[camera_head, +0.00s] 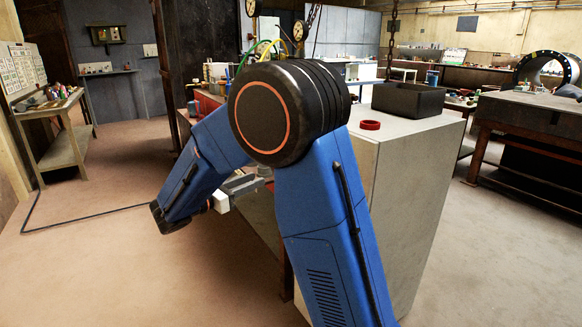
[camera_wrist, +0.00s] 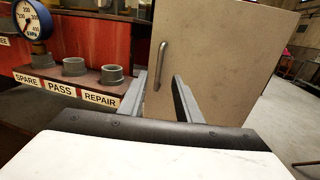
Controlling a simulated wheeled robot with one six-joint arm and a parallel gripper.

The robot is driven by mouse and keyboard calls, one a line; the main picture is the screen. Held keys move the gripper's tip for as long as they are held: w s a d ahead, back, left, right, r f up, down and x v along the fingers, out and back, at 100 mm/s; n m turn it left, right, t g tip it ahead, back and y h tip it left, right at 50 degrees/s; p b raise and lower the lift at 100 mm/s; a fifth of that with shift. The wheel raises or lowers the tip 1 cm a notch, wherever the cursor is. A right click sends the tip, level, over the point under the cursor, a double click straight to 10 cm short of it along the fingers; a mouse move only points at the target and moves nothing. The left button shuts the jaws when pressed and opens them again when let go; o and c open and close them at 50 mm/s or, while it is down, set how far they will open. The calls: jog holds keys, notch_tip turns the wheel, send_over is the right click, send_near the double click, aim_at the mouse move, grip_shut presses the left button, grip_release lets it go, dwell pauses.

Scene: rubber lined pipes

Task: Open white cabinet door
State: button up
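The pale cabinet door (camera_wrist: 225,60) fills the upper middle of the wrist view. Its curved metal handle (camera_wrist: 161,62) stands upright near the door's left edge. My gripper (camera_wrist: 159,80) is open, with one finger at each side of the handle in the picture. The handle shows beyond the fingertips and does not appear to be held; the exact gap cannot be told. The door looks shut. In the head view, the cabinet (camera_head: 418,190) stands right of my blue arm, which hides the door and handle. Part of my gripper (camera_head: 240,187) shows there.
A black bin (camera_head: 408,99) and a red ring (camera_head: 370,125) sit on the cabinet top. Left of the door is a rack with grey pipe sockets (camera_wrist: 74,67) and a pressure gauge (camera_wrist: 33,20). A workbench (camera_head: 535,115) stands right. Floor at left is mostly clear.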

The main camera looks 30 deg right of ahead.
jog(key=x, duration=1.7)
grip_shut()
